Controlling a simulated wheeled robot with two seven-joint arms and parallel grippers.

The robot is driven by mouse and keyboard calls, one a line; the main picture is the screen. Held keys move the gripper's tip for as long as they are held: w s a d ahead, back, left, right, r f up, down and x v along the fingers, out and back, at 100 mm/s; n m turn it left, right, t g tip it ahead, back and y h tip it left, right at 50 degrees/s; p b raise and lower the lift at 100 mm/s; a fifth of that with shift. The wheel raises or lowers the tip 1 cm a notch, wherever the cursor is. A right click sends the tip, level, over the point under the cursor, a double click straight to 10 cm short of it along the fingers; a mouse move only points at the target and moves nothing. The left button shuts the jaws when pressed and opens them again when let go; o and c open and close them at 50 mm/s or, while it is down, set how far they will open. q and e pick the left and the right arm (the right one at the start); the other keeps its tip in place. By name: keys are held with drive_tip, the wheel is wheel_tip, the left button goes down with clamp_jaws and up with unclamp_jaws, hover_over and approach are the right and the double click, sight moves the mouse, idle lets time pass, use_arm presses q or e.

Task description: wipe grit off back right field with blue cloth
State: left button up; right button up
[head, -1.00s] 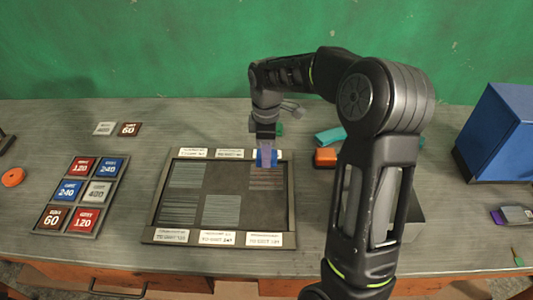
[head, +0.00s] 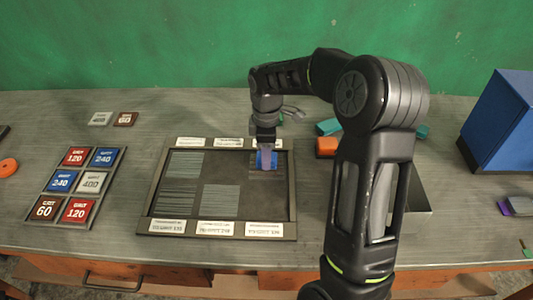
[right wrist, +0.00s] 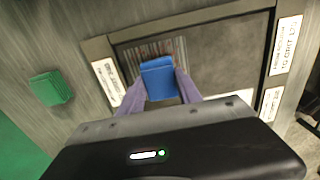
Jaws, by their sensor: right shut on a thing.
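My right gripper (head: 264,158) is shut on the blue cloth (right wrist: 158,78), which shows as a small folded pad between its purple fingers. In the head view the blue cloth (head: 274,160) is over the back right field of the dark framed board (head: 291,205). Grey grit streaks (head: 265,173) show in this field near the cloth, and also beside it in the right wrist view (right wrist: 148,51). Whether the cloth touches the surface is hard to tell. My left gripper is not in view.
Other board fields hold grey streaks (head: 220,200). A rack of grit tiles (head: 75,185) stands left, with two loose tiles (head: 112,119) behind it. An orange block (head: 326,146) and teal block (head: 329,127) lie right of the board. A blue box (head: 500,125) stands far right.

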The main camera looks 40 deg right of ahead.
drive_tip(key=shift+f+b, duration=0.5)
drive_tip(key=shift+f, duration=0.25)
drive_tip(key=shift+a+r, duration=0.1)
idle(0.3)
drive_tip(key=shift+w+a+r, duration=0.1)
drive_tip(key=shift+w+a, duration=0.5)
drive_tip(key=shift+a, duration=0.05)
drive_tip(key=shift+s+d, duration=0.1)
drive_tip(key=shift+s+d, duration=0.55)
drive_tip(key=shift+d, duration=0.2)
drive_tip(key=shift+s+d, duration=0.55)
drive_tip(key=shift+d, duration=0.15)
drive_tip(key=shift+a, duration=0.1)
drive_tip(key=shift+w+a+p, duration=0.2)
drive_tip(key=shift+w+a, duration=0.4)
drive_tip(key=shift+a, duration=0.15)
drive_tip(key=shift+w+a+p, duration=0.15)
drive_tip(key=shift+w+a, duration=0.4)
drive_tip(key=shift+a, duration=0.2)
